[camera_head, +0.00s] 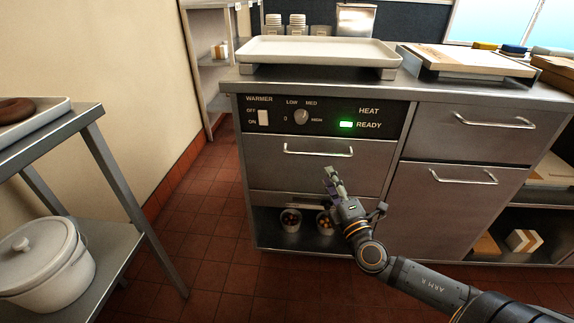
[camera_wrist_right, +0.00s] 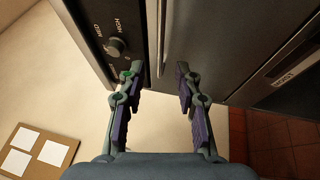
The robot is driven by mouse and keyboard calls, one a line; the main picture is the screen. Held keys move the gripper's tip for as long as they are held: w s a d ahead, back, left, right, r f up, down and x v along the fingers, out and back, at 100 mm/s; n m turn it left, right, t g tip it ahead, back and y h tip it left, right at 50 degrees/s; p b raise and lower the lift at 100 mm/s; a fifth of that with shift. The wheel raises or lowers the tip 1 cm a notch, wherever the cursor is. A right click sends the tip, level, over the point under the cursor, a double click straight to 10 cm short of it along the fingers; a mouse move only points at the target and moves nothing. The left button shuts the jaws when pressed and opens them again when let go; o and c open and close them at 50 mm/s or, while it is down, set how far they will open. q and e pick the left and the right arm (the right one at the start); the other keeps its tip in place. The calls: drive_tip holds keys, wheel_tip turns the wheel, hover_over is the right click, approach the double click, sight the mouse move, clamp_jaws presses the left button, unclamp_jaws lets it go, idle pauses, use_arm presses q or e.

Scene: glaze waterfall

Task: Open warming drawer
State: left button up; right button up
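The warming drawer (camera_head: 290,176) is a steel front under the black WARMER panel (camera_head: 360,112), and it looks shut. Its bar handle (camera_head: 318,153) runs across its upper part. My right gripper (camera_head: 330,172) is in front of the drawer, just below the handle in the head view. In the right wrist view my right gripper (camera_wrist_right: 157,72) has its two fingers apart with nothing held. The handle (camera_wrist_right: 160,35) appears there as a thin upright bar ahead, lined up with the gap between the fingers. My left gripper is not in view.
A white tray (camera_head: 318,50) sits on the counter above. A cupboard with a handle (camera_head: 463,179) is to the right. An open shelf below the drawer holds small cups (camera_head: 291,220). A metal rack (camera_head: 95,125) with a lidded pot (camera_head: 40,262) stands at left. The green READY light (camera_head: 346,125) is lit.

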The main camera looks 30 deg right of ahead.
sight(317, 154)
drive_tip(key=x, duration=0.9)
drive_tip(key=shift+d+r, duration=0.1)
drive_tip(key=shift+d, duration=0.2)
drive_tip(key=shift+w, duration=0.65)
clamp_jaws()
